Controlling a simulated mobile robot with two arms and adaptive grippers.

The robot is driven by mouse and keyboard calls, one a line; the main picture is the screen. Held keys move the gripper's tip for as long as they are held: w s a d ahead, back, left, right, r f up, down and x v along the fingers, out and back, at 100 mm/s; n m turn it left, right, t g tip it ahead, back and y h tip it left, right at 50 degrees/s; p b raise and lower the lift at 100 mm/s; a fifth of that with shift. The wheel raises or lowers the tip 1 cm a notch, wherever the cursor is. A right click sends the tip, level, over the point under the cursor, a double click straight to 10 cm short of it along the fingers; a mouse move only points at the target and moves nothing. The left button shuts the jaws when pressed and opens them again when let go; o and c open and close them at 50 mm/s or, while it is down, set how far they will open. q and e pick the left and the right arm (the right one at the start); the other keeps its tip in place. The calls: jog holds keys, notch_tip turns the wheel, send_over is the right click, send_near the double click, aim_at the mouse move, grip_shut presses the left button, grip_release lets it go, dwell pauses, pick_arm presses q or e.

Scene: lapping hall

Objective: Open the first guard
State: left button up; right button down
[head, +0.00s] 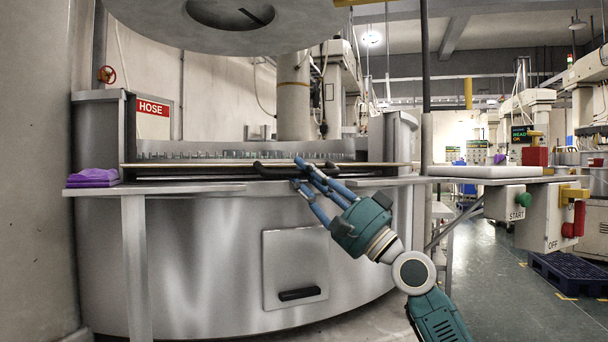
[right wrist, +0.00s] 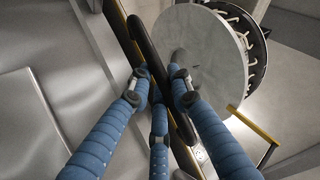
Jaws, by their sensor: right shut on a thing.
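The guard (head: 200,165) shows as a thin, nearly edge-on strip across the front of the round grey machine, just above its ledge. A black bar handle (head: 268,169) is on its front side. My right gripper (head: 303,172) has its blue fingers around the right part of this handle. In the right wrist view the handle (right wrist: 147,45) runs between the fingertips of the gripper (right wrist: 160,88), beside the guard's yellow-edged strip (right wrist: 122,30). The fingertips are closed on the bar. How far the guard is open cannot be told. My left gripper is not in view.
The machine's ledge (head: 190,188) carries purple cloths (head: 93,177) at left. A big round plate (head: 230,25) hangs above. A START box (head: 510,202) and an OFF box (head: 553,216) stand at right. A dark blue pallet (head: 570,272) lies on the floor; the aisle beside it is clear.

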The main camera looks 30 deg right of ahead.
dwell(0.4)
jog(key=c, duration=1.6)
grip_release()
jog(key=shift+w, duration=0.1)
jog(key=shift+f, duration=0.1)
jog(key=shift+s+f, duration=0.35)
jog(key=shift+f, duration=0.15)
jog(key=v, duration=0.7)
jog(key=shift+s+d+r, duration=0.1)
jog(key=shift+d+r, duration=0.1)
